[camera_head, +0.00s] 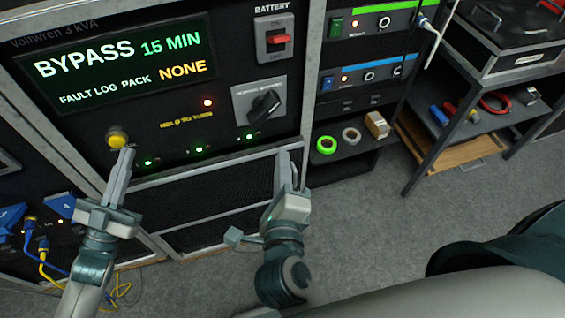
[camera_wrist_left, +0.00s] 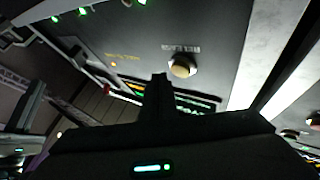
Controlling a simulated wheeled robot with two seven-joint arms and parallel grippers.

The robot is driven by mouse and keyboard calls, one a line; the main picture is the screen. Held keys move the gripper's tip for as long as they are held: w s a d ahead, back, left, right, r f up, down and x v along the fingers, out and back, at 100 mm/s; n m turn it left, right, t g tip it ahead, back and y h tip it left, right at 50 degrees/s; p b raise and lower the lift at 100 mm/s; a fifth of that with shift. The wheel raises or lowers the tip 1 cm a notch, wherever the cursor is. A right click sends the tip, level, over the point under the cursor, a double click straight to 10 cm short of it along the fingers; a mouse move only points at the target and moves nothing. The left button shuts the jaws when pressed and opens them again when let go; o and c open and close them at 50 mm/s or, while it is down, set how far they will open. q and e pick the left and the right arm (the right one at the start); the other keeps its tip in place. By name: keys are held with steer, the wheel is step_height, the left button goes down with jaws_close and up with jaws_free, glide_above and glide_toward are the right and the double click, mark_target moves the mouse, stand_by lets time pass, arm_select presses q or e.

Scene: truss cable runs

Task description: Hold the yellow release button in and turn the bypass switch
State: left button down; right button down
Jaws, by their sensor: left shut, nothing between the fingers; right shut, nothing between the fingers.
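The yellow release button (camera_head: 117,138) sits at the lower left of the black rack panel. It also shows in the left wrist view (camera_wrist_left: 181,68), just beyond my fingertips. The bypass switch (camera_head: 264,106) is a black rotary knob on a grey plate to the right, its handle tilted. My left gripper (camera_head: 127,152) is shut and empty, its tip just below and right of the button; I cannot tell whether it touches. My right gripper (camera_head: 285,158) is shut and empty, below the bypass switch and apart from it, in front of the panel's lower edge.
The display (camera_head: 120,62) reads BYPASS 15 MIN, pack NONE. A red battery switch (camera_head: 278,40) is above the bypass switch. Tape rolls (camera_head: 327,145) lie on a shelf to the right. Blue and yellow cables (camera_head: 42,250) hang at lower left. Grey carpet (camera_head: 365,205) is clear at right.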

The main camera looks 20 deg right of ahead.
arm_select(q)
steer(key=shift+s+a+r+p, duration=0.15)
steer(key=shift+a+r+p, duration=0.1)
steer(key=shift+a, duration=0.2)
steer(key=shift+s+a+r+p, duration=0.1)
steer(key=shift+a+r, duration=0.15)
steer(key=shift+a, duration=0.2)
steer(key=shift+s, duration=0.1)
steer(key=shift+s+p, duration=0.85)
steer(key=shift+s, duration=1.55)
